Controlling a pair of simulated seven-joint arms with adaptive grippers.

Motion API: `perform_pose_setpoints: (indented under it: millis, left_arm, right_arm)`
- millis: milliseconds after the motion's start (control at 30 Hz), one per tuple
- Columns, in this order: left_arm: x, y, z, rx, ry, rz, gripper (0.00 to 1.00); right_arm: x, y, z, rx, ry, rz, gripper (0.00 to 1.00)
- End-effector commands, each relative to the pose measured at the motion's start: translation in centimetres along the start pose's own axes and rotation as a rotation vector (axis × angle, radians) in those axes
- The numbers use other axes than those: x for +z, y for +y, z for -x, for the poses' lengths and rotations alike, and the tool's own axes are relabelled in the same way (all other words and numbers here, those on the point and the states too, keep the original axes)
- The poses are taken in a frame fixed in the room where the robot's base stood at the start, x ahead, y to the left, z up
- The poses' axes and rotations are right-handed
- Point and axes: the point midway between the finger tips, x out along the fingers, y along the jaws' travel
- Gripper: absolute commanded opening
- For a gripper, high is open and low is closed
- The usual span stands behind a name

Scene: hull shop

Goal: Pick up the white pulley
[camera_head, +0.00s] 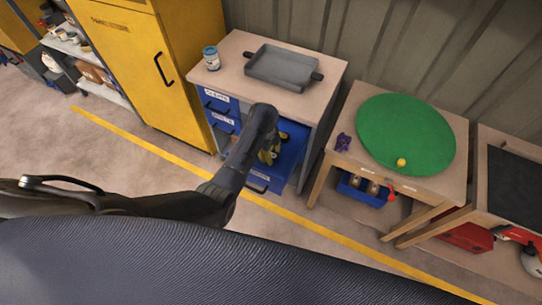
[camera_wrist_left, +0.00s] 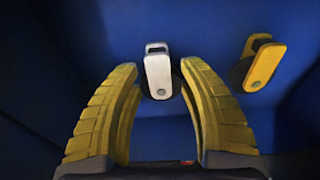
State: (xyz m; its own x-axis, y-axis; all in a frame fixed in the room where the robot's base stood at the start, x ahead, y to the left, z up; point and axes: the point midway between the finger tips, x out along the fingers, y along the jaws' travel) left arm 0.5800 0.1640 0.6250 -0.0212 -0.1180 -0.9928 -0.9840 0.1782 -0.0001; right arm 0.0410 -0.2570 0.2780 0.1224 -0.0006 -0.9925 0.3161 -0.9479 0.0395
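The white pulley (camera_wrist_left: 158,73) lies in the blue drawer (camera_wrist_left: 215,25) and shows in the left wrist view, between the tips of my left gripper (camera_wrist_left: 157,78). Both yellow fingers are spread on either side of it, and the gripper is open. I cannot tell whether a fingertip touches the pulley. In the head view my left gripper (camera_head: 268,153) reaches down into the open drawer (camera_head: 293,150), and the white pulley cannot be made out there. My right gripper is in neither view.
A yellow pulley (camera_wrist_left: 264,64) lies right of the white one in the drawer. Above the drawer, a grey tray (camera_head: 282,68) and a small jar (camera_head: 211,58) stand on the cabinet top. A table with a green disc (camera_head: 405,134) stands to the right.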

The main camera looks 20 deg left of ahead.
Motion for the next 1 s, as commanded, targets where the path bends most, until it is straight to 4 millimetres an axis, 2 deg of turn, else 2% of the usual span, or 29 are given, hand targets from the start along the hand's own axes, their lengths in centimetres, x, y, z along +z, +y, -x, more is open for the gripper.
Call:
perform_pose_setpoints:
  millis: [33, 233, 667, 867, 1000]
  left_arm:
    - [0.0, 0.0, 0.0, 0.0, 0.0, 0.0, 0.34]
    - [0.0, 0.0, 0.0, 0.0, 0.0, 0.0, 0.11]
    - [-0.1, 0.0, 0.6, 0.0, 0.001, 0.0, 0.1]
    - [-0.4, -0.1, 2.7, -0.003, 0.001, -0.001, 0.1]
    - [-0.7, -0.1, 5.0, -0.004, 0.002, 0.001, 0.1]
  right_arm:
    - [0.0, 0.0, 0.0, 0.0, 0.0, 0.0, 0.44]
    - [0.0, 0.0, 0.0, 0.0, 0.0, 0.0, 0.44]
    - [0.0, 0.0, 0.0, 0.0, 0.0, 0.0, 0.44]
    - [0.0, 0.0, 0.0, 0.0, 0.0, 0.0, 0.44]
    - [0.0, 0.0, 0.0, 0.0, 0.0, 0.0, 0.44]
